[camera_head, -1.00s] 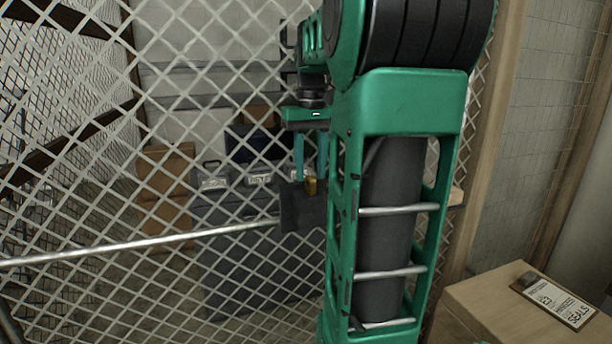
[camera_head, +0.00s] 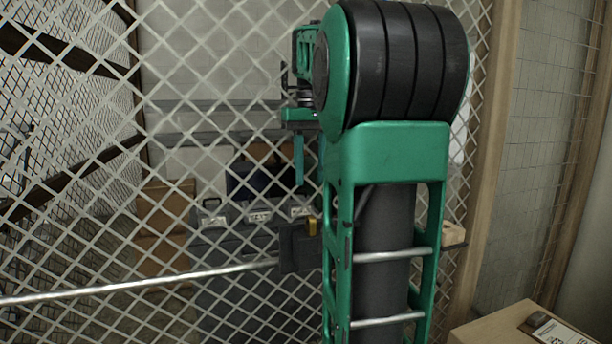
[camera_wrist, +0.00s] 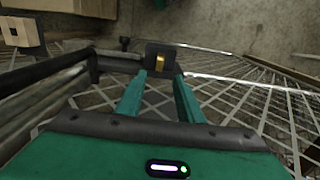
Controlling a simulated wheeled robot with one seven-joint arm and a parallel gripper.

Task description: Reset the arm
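My gripper (camera_wrist: 160,88) shows in the wrist view with its two teal fingers apart and nothing between them. In the head view my gripper (camera_head: 306,165) is partly hidden behind my own green arm. A dark latch block (camera_head: 298,248) with a small yellow piece sits on a metal rod, below the fingers and apart from them. The latch block (camera_wrist: 161,57) also shows beyond the fingertips in the wrist view.
A wire mesh gate (camera_head: 90,235) fills the left and middle, with a metal rod (camera_head: 150,285) across it. Behind it are dark cases (camera_head: 235,215) and brown boxes (camera_head: 163,215). A cardboard box (camera_head: 495,328) with a label stands at the lower right.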

